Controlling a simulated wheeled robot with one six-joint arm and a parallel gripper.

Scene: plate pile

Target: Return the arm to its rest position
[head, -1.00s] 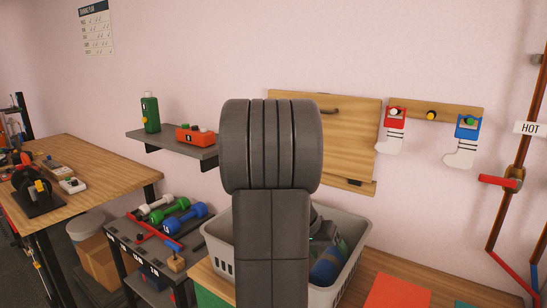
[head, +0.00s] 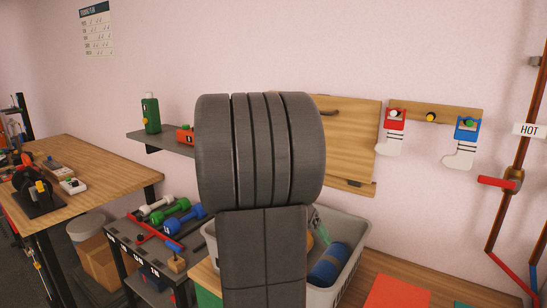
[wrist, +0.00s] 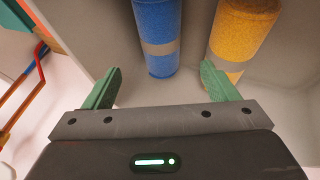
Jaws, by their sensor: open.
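My gripper (wrist: 158,90) shows in the wrist view with its two green fingers spread apart and nothing between them. A blue roll (wrist: 155,35) with a grey band lies beyond the gap between the fingers. A yellow roll (wrist: 243,30) with a grey band lies beyond the right finger. The blue roll also shows in the head view (head: 330,264), inside a light grey basket (head: 352,281) on the wooden bench. Part of the basket is behind my arm.
A wall shelf (head: 160,143) holds a green bottle (head: 150,114). A rack (head: 130,240) of dumbbells stands at lower left. A wooden panel (head: 350,140), hooks with hanging socks (head: 394,140) and pipes (head: 515,180) are on the right. An orange mat (head: 398,291) lies on the bench.

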